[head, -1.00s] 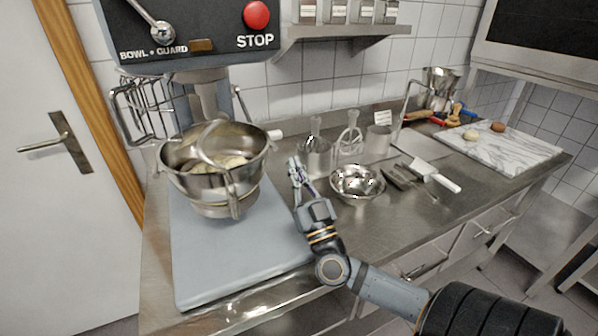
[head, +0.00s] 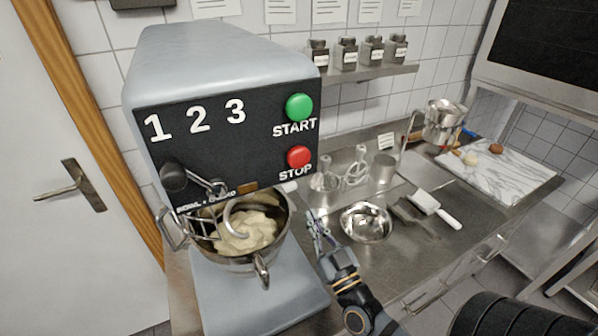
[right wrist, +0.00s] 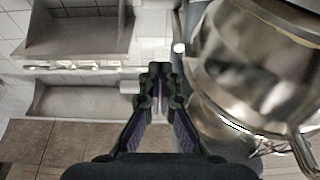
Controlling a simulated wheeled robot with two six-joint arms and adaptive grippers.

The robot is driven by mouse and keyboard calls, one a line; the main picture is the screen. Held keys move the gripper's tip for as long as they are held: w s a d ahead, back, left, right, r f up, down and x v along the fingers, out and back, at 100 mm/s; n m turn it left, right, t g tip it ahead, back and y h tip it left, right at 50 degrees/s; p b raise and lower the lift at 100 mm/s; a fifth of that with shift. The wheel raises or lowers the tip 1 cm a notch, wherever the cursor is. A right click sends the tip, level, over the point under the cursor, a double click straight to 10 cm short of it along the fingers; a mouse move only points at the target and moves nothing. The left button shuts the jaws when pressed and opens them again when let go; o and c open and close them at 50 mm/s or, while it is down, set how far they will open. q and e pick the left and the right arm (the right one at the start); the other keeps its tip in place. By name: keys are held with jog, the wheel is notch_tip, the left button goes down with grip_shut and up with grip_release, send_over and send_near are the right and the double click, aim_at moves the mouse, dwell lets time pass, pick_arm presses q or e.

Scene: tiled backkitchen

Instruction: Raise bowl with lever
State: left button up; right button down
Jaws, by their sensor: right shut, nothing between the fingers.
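The mixer bowl (head: 282,222), steel with dough in it, sits under the mixer head around the dough hook (head: 236,211). A short white lever handle (head: 290,187) sticks out on the mixer's right side, just behind the bowl rim. My right gripper (head: 313,216) is shut and empty, to the right of the bowl and apart from the handle. In the right wrist view the fingertips (right wrist: 158,72) point forward, with the bowl (right wrist: 250,65) close on the right and a small white knob (right wrist: 179,48) beyond the tips. My left gripper is not in view.
The mixer's front panel (head: 245,130) has a control lever (head: 175,178) at its lower left. A marble board (head: 500,170) lies farther right.

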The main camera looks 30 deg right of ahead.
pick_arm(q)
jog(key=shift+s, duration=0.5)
pick_arm(e)
jog(key=w, duration=1.1)
jog(key=shift+d+f, duration=0.15)
jog(key=shift+d, duration=0.25)
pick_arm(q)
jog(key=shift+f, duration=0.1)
pick_arm(e)
jog(key=shift+w, duration=0.1)
pick_arm(q)
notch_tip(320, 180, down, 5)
jog(key=b, duration=0.4)
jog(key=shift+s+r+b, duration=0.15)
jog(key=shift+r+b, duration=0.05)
jog(key=shift+b, duration=0.1)
pick_arm(e)
notch_tip(320, 180, down, 6)
jog(key=w, duration=0.2)
jog(key=shift+w+r, duration=0.2)
jog(key=shift+w, duration=0.05)
jog(key=shift+d, duration=0.1)
